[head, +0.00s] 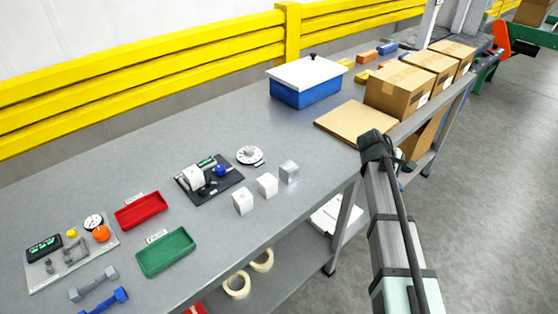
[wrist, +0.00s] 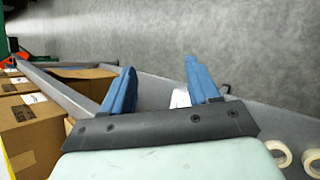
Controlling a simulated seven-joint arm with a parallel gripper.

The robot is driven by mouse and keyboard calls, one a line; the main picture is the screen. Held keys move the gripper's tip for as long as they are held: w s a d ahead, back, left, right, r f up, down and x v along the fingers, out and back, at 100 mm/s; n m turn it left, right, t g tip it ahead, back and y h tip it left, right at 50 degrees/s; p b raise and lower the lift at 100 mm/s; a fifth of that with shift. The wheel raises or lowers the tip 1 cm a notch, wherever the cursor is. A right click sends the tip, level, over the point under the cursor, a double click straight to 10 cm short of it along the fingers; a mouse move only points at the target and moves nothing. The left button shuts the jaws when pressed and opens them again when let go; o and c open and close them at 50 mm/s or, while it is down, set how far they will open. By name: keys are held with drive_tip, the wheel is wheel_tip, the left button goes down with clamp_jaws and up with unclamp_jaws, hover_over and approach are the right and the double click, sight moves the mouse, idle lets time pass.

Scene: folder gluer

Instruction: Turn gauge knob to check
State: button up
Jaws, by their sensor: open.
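A light gauge plate (head: 75,252) lies on the bench at the far left in the head view. It carries a dark display (head: 43,248), a small round dial (head: 94,221), a yellow button (head: 71,233) and an orange knob (head: 101,234). A black plate (head: 225,184) near mid-bench carries a white block, a green display and a blue knob (head: 220,170). I cannot tell which knob is the gauge knob. My gripper (wrist: 158,75) shows in the wrist view with two blue fingers spread and nothing between them. It is away from both plates; its fingers do not show in the head view.
Red (head: 141,211) and green trays (head: 166,252), white cubes (head: 267,185), a white dial disc (head: 250,155) and dumbbell-shaped parts (head: 94,284) lie on the bench. A blue box (head: 305,92) and cartons (head: 400,88) stand further back. A yellow rail (head: 150,80) runs behind.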

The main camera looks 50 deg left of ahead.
drive_tip(key=s+a+r+n+y, duration=0.1)
drive_tip(key=s+a+r, duration=0.1)
drive_tip(key=a+r, duration=0.45)
drive_tip(key=n+g+y, duration=0.6)
drive_tip(key=g+y, duration=0.1)
drive_tip(key=g, duration=0.3)
approach(220, 168)
drive_tip(key=x, duration=0.8)
drive_tip(key=shift+a+f, duration=0.2)
drive_tip(key=shift+f, duration=0.1)
drive_tip(key=shift+c, duration=0.2)
drive_tip(key=c, duration=1)
